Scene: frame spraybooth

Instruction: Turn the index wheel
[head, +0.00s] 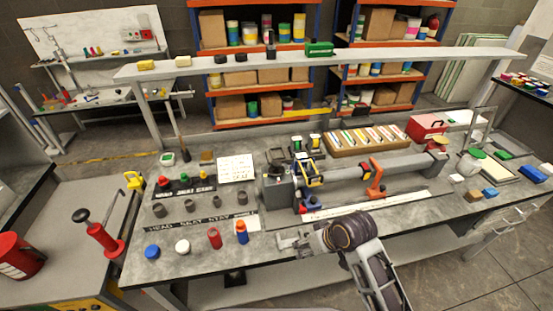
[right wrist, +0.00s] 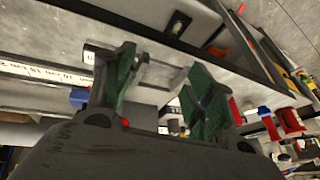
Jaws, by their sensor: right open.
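A bench fixture has a grey block (head: 278,188) at its left end and a long grey beam (head: 375,172) running right. A dark part with blue and yellow pieces (head: 308,172) sits beside the block. I cannot tell for certain which part is the index wheel. My right gripper (head: 284,239) is at the bench's front edge, in front of and below the fixture, apart from it. In the right wrist view its green-padded fingers (right wrist: 160,82) are spread, with nothing gripped between them. My left gripper is not in view.
An orange clamp (head: 375,178) stands on the fixture. A white scale strip (head: 370,205) lies in front. A wooden tray (head: 330,148) and red box (head: 428,127) are behind. A raised shelf (head: 400,55) spans the back.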

